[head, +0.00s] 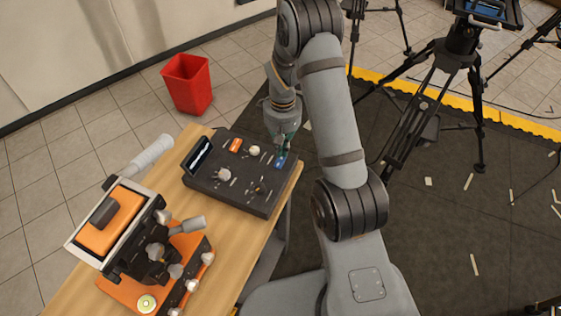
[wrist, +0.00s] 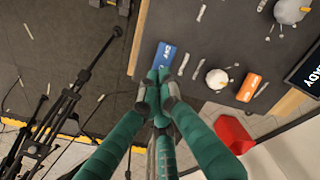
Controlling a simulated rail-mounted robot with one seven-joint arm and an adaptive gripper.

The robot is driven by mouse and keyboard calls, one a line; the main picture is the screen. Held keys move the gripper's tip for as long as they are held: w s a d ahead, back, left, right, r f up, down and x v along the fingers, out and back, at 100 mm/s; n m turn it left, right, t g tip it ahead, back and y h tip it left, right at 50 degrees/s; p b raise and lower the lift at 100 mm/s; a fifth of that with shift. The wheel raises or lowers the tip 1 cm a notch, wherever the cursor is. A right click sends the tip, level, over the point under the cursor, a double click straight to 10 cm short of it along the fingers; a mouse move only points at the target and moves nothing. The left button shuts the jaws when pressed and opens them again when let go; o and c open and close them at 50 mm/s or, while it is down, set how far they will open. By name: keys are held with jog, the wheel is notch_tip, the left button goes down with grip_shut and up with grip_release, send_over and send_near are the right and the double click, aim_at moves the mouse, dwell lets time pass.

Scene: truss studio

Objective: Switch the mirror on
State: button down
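A dark control panel (head: 232,197) lies on the wooden table; its small labels are too blurred to read, so I cannot tell which control is marked for the mirror. A blue rocker switch (wrist: 166,55) with white lettering that looks like "OFF" sits near the panel's edge; it also shows in the head view (head: 281,160). An orange switch (wrist: 249,87) sits farther along the panel (head: 236,145). My gripper (wrist: 158,76) has its green fingertips together and empty, right at the near end of the blue switch. I cannot tell whether they touch it. The head view shows my gripper (head: 284,150) partly hidden.
Round white knobs (wrist: 217,79) and small levers stand near the switches. The panel has a screen (head: 198,155). An orange-and-white device (head: 112,222) stands at the table's front left. A red bin (head: 187,84) and black tripods (head: 455,60) stand on the floor.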

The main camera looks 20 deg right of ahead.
jog(key=shift+f+b, duration=0.6)
jog(key=shift+f, duration=0.15)
jog(key=shift+r, duration=0.2)
jog(key=shift+r+p, duration=2.65)
jog(key=shift+r, duration=0.8)
jog(key=shift+f, duration=0.1)
notch_tip(320, 180, down, 7)
jog(key=b, duration=0.5)
jog(key=shift+f, duration=0.1)
jog(key=shift+r, duration=0.2)
